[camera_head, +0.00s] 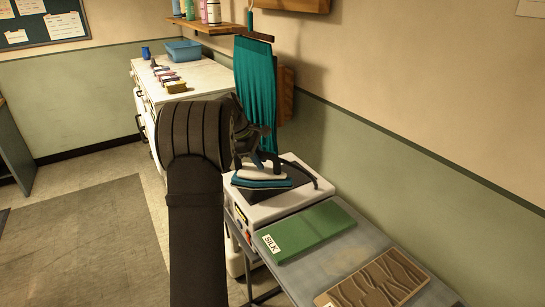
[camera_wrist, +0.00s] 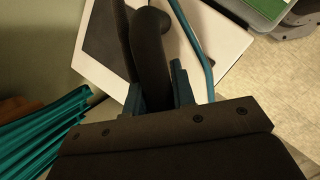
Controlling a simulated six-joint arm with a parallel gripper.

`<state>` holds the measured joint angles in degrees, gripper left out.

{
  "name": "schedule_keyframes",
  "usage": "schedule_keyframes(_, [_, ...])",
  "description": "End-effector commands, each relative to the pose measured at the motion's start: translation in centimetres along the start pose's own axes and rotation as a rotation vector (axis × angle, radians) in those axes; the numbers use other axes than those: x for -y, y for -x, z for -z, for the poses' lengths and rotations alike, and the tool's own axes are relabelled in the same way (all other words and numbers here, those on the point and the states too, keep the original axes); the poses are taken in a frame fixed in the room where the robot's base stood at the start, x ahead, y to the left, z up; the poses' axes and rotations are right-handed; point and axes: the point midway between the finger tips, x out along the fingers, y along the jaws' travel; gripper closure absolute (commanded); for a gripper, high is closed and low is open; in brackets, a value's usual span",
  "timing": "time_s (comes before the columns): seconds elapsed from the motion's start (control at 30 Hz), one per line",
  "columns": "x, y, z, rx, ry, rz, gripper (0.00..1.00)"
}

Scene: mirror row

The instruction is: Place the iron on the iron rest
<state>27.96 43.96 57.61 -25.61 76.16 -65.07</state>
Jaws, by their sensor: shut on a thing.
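The iron (camera_head: 262,182) has a teal and white body and a black handle. My gripper (camera_head: 262,160) is shut on the handle from above. In the wrist view the black handle (camera_wrist: 150,55) lies between my gripper's fingers (camera_wrist: 160,95). The iron is over the dark rest plate on the white box (camera_head: 268,212); I cannot tell whether it touches. The dark rest plate shows in the wrist view (camera_wrist: 103,40), partly hidden by the handle and gripper. My arm hides part of the box in the head view.
A green board marked SILK (camera_head: 305,231) and a brown wrinkled board (camera_head: 376,282) lie on the grey table (camera_head: 335,262) in front. A teal cloth (camera_head: 255,85) hangs behind. A white cabinet with a blue bin (camera_head: 183,50) and small blocks stands at the back left.

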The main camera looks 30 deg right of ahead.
Motion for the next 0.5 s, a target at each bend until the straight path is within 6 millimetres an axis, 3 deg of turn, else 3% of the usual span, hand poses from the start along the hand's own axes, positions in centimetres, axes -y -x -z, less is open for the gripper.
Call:
schedule_keyframes(0.2, [-0.6, -0.3, 2.4, 0.0, -0.001, -0.004, 1.0])
schedule_keyframes(0.5, [-0.2, -2.2, 3.4, 0.0, -0.002, -0.002, 1.0])
